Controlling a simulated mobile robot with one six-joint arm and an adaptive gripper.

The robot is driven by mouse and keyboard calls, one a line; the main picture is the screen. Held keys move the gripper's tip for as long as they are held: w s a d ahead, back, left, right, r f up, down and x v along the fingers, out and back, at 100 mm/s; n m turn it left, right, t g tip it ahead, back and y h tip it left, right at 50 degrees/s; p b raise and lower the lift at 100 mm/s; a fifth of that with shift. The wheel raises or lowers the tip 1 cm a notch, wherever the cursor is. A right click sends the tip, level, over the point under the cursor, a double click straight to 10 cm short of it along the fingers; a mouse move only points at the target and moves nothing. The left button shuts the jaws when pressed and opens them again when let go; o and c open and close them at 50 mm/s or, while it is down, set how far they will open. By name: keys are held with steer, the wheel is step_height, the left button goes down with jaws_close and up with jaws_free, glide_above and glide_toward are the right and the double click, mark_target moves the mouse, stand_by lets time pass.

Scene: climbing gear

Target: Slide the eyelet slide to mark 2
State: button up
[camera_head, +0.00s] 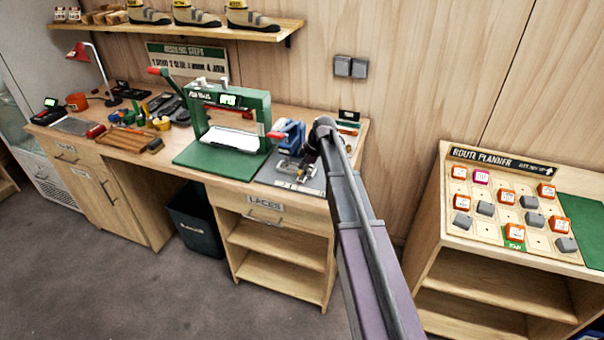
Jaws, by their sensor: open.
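A blue device (291,134), which looks like the eyelet tool, stands on a grey base plate (312,184) at the right end of the workbench. Small metal parts sit in front of it on the plate. The eyelet slide and its marks are too small to tell apart here. My arm comes up from the lower right and bends down over the plate. My gripper (293,167) is low over the plate, just in front of the blue device. It is open, with nothing seen between its fingers. I cannot tell whether it touches the slide.
A green press (229,115) with a red-tipped lever stands close left of the plate. The workbench (120,140) holds tools and a red lamp (85,52) farther left. A route planner board (512,204) with several blocks stands at the right. A shelf (180,28) holds shoes above.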

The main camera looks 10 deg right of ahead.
jaws_close()
steer(key=shift+w+a, duration=0.35)
steer(key=shift+a, duration=0.2)
steer(key=shift+w+a, duration=0.3)
steer(key=shift+a, duration=0.25)
jaws_free()
